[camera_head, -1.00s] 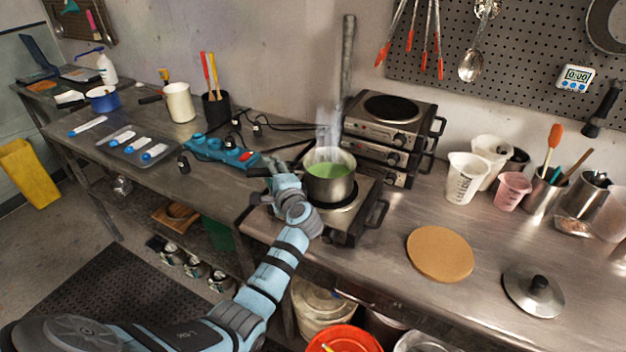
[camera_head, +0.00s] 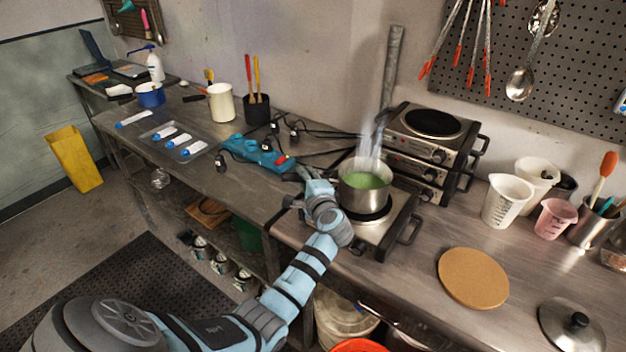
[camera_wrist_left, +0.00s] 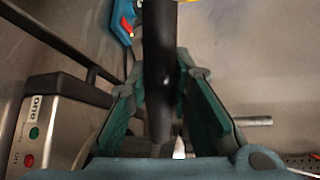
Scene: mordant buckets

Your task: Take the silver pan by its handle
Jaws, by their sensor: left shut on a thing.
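The silver pan (camera_head: 366,200) holds green liquid and steams on a single hot plate (camera_head: 372,233). My left gripper (camera_head: 312,180) is at the pan's left side, where the handle is. In the left wrist view the pan's black handle (camera_wrist_left: 160,70) runs between the two fingers, and the gripper is shut on it. In the head view the gripper hides most of the handle. The pan looks level and still over the burner. My right gripper is not in view.
Stacked hot plates (camera_head: 430,150) stand right behind the pan. A blue power strip (camera_head: 262,155) with cables lies to the left. A round cork mat (camera_head: 473,278) and a lid (camera_head: 573,325) lie to the right, with clear counter around the mat. White beakers (camera_head: 507,202) stand behind.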

